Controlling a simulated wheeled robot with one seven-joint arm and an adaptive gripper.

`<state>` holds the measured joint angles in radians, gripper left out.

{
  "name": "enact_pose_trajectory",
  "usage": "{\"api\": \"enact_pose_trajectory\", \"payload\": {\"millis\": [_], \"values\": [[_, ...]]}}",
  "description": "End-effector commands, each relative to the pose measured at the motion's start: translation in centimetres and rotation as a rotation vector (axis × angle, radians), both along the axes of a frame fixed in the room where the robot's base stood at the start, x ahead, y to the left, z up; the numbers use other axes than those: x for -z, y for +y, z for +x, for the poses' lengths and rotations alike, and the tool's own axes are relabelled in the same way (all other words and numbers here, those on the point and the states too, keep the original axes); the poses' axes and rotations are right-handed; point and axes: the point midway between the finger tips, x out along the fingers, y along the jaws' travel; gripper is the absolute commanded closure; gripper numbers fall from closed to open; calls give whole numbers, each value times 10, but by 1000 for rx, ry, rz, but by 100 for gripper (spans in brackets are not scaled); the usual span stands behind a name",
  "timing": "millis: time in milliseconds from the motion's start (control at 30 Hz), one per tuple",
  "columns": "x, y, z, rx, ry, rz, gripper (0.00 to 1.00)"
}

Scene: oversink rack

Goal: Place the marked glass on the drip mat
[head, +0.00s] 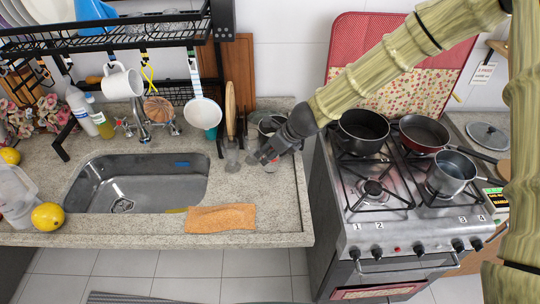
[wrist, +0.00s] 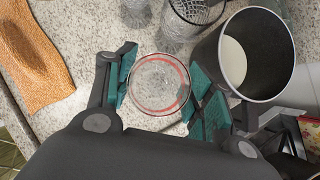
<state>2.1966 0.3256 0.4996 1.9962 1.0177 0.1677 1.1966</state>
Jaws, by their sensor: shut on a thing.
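The marked glass (wrist: 160,84) is clear with a red band at its rim, seen from above in the wrist view. My gripper (wrist: 164,88) is shut on it, with a teal finger pad on each side. In the head view my gripper (head: 264,157) is over the counter right of the sink; the glass is hard to make out there. The drip mat (head: 220,218), a flat orange-brown piece, lies at the counter's front edge, left of and nearer than my gripper. It also shows at the left of the wrist view (wrist: 32,50).
Patterned clear glasses (wrist: 198,10) and a grey pot (wrist: 262,55) stand close to my gripper. The sink (head: 135,182) is to the left, the stove (head: 375,190) to the right. A black rack (head: 110,38) hangs above the sink. The mat's top is clear.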

Motion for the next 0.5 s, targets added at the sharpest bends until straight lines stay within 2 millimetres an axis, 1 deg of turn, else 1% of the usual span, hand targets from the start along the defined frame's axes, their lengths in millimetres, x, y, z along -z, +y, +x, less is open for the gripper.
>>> {"api": "enact_pose_trajectory", "payload": {"millis": [133, 300, 500], "values": [[13, -1, 0, 2, 4, 2, 75], [25, 0, 0, 0, 1, 1, 75], [30, 0, 0, 1, 0, 0, 75]]}}
